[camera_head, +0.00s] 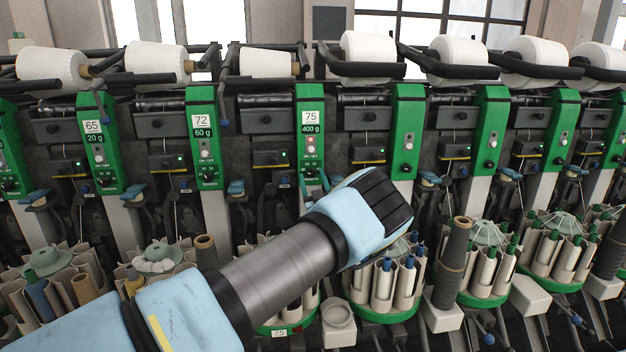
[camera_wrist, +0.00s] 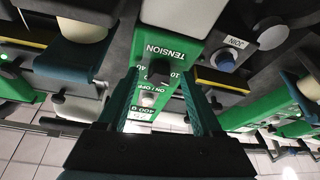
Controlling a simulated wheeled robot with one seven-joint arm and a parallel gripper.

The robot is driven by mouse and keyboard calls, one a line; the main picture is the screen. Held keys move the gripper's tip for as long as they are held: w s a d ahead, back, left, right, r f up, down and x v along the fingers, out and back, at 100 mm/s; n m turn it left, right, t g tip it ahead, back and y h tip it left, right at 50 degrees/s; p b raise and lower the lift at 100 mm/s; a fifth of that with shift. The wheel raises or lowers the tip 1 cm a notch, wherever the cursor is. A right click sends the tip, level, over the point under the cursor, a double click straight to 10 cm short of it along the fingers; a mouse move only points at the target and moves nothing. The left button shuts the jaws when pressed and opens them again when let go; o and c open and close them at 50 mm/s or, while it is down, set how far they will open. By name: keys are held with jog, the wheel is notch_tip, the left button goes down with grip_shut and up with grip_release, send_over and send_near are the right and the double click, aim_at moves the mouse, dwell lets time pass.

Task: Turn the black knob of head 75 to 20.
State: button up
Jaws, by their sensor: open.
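Head 75 is a green panel (camera_head: 302,140) with a "75" sign (camera_head: 312,117) and a "400 g" label below it. Its black knob (camera_head: 311,173) shows low on the panel. In the wrist view, the panel appears upside down, with "TENSION" lettering and the black knob (camera_wrist: 158,70) beside scale numbers. The knob's pointer setting is too small to read. My gripper (camera_wrist: 160,75) is open, its two dark green fingers on either side of the knob in the picture, without visible contact.
A pale ON/OFF button (camera_wrist: 148,99) sits near the knob. A JOIN label (camera_wrist: 235,42) is on the dark unit beside the panel. Heads 65 (camera_head: 93,126) and 72 (camera_head: 201,120) stand to the left. White yarn cones (camera_head: 267,64) line the top; bobbin magazines (camera_head: 383,285) stand below.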

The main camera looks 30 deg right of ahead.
grip_shut()
dwell(0.3)
jog(key=shift+f+m+b, duration=0.1)
jog(key=shift+m+b, duration=0.2)
jog(key=shift+b, duration=0.25)
jog(key=shift+f+m+h+b, duration=0.15)
jog(key=shift+m+h+b, duration=0.45)
jog(key=shift+m+b, duration=0.25)
jog(key=m+g+h+b, duration=0.1)
jog(key=m+b, duration=0.2)
jog(key=shift+a+m+h, duration=0.2)
jog(key=shift+m+h, duration=0.05)
jog(key=shift+h, duration=0.15)
jog(key=m+g+h+b, duration=0.1)
jog(key=m, duration=0.1)
jog(key=m+b, duration=0.2)
jog(key=shift+w+a+m+g+h, duration=0.1)
jog(key=shift+m+g+h, duration=0.3)
jog(key=shift+a+r+m+g+h+b, duration=0.1)
jog(key=shift+r+m+g+h+b, duration=0.25)
jog(key=shift+m, duration=0.5)
jog(key=shift+f+m+g+h+b, duration=0.1)
jog(key=shift+m+g+b, duration=0.15)
jog(key=shift+m+b, duration=0.45)
jog(key=shift+r+m, duration=0.1)
jog(key=shift+m, duration=0.25)
